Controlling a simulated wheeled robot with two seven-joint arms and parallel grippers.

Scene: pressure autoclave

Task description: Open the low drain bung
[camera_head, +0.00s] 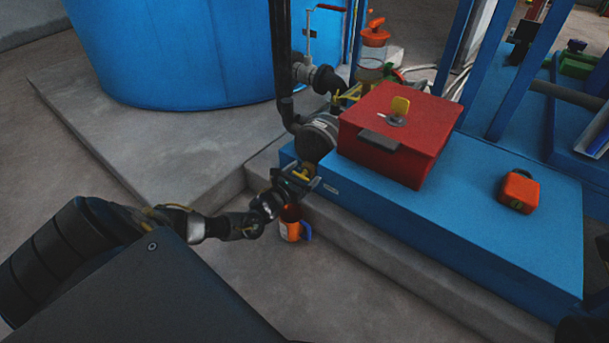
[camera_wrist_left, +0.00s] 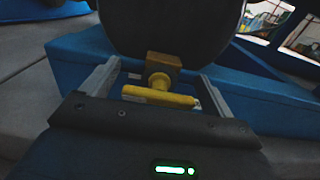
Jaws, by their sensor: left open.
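The low drain bung is a yellow T-shaped handle (camera_wrist_left: 158,94) on a brass-coloured block under a dark round body (camera_wrist_left: 165,25) in the left wrist view. In the head view the yellow handle (camera_head: 301,174) is small, below the dark round housing (camera_head: 318,138) at the left end of the blue base. My left gripper (camera_wrist_left: 158,88) is open, with one finger on each side of the yellow bar. The left gripper (camera_head: 299,181) also shows in the head view. My right gripper is not in view.
A red box (camera_head: 405,125) with a yellow knob stands on the blue base (camera_head: 480,205). An orange item (camera_head: 519,190) lies to its right. A dark vertical pipe (camera_head: 281,60) rises behind.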

